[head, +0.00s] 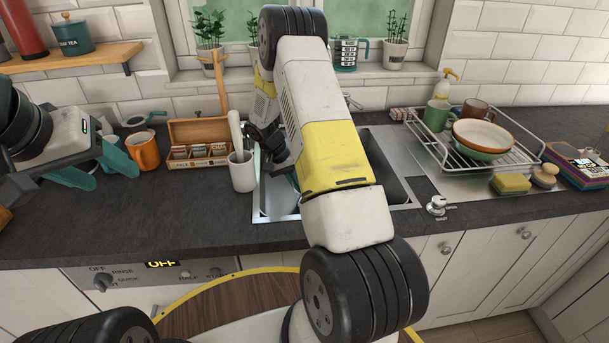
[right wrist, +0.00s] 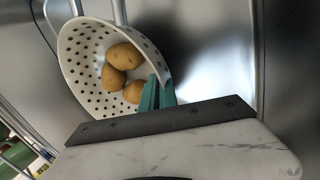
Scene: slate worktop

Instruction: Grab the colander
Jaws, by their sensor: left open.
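The white colander (right wrist: 84,72), with dark round holes, sits in the steel sink in the right wrist view and holds several potatoes (right wrist: 113,78). My right gripper's teal fingers (right wrist: 158,84) are close together at its rim, one on the inside and one on the outside, shut on the rim. In the head view my right arm reaches over the sink (head: 396,190) and hides most of the basin and the colander. My left gripper (head: 115,180) is open and empty over the left of the worktop, near an orange mug.
A dish rack (head: 500,160) with a bowl (head: 482,134) is at the right. The front strip of worktop (head: 150,220) is clear.

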